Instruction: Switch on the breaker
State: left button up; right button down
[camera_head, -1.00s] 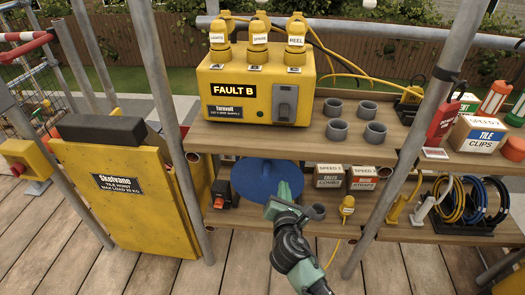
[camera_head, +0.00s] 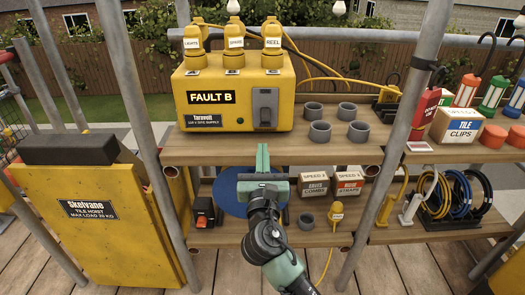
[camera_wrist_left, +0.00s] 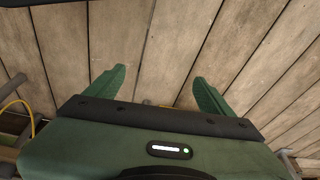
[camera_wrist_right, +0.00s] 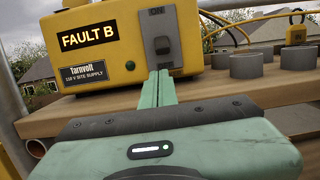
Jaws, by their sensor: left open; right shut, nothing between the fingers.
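The yellow supply box (camera_head: 225,85) stands on the upper shelf, labelled "FAULT B" and "Tarnvolt". Its grey breaker switch (camera_head: 265,106) is at the right of its front. In the right wrist view the breaker (camera_wrist_right: 168,30) has "ON" at the top and a dark toggle (camera_wrist_right: 162,45) below that. My right gripper (camera_head: 262,148) is shut and empty, its fingertips just below and in front of the breaker. In the right wrist view the tips (camera_wrist_right: 161,74) point up at the breaker's lower end; contact cannot be told. My left gripper (camera_wrist_left: 157,78) is open and empty over wooden boards.
Grey rings (camera_head: 320,131) sit right of the box on the upper shelf (camera_head: 400,150). Three yellow plugs with cables top the box. Scaffold poles (camera_head: 400,130) stand either side. A yellow tile hoist (camera_head: 95,225) is at left. A blue disc (camera_head: 232,190) is below.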

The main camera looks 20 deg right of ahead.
aim_at(265, 116)
jog(key=x, duration=0.6)
jog(key=shift+b, duration=0.35)
pick_arm(q)
jog(key=shift+r, duration=1.65)
pick_arm(e)
jog(key=shift+x, duration=0.85)
pick_arm(q)
jog(key=shift+w, duration=0.1)
